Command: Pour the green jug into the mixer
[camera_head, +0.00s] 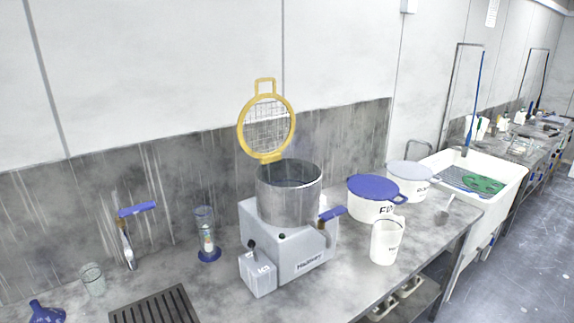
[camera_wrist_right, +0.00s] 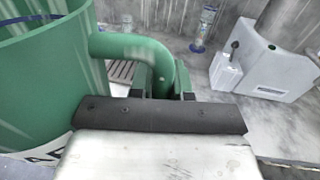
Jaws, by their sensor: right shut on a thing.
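The mixer (camera_head: 290,240) stands on the bench in the head view, a grey base with a control box and an open steel bowl (camera_head: 289,197) on top. Its yellow mesh guard (camera_head: 266,125) stands raised behind the bowl. The green jug (camera_wrist_right: 50,75) fills the left of the right wrist view, partly cut off by the frame. My right gripper (camera_wrist_right: 162,82) is shut on the jug's handle (camera_wrist_right: 135,47). The mixer base (camera_wrist_right: 270,70) is beyond the jug, to the right. The jug's contents are hidden. The head view shows neither gripper nor the green jug.
Right of the mixer are a white jug (camera_head: 386,243), a blue-lidded tub (camera_head: 372,208) and a pale-lidded tub (camera_head: 408,188). Left of it are a cylinder with a blue base (camera_head: 207,240), a dark grate (camera_head: 155,305) and a small beaker (camera_head: 93,280). A sink (camera_head: 470,165) is farther right.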

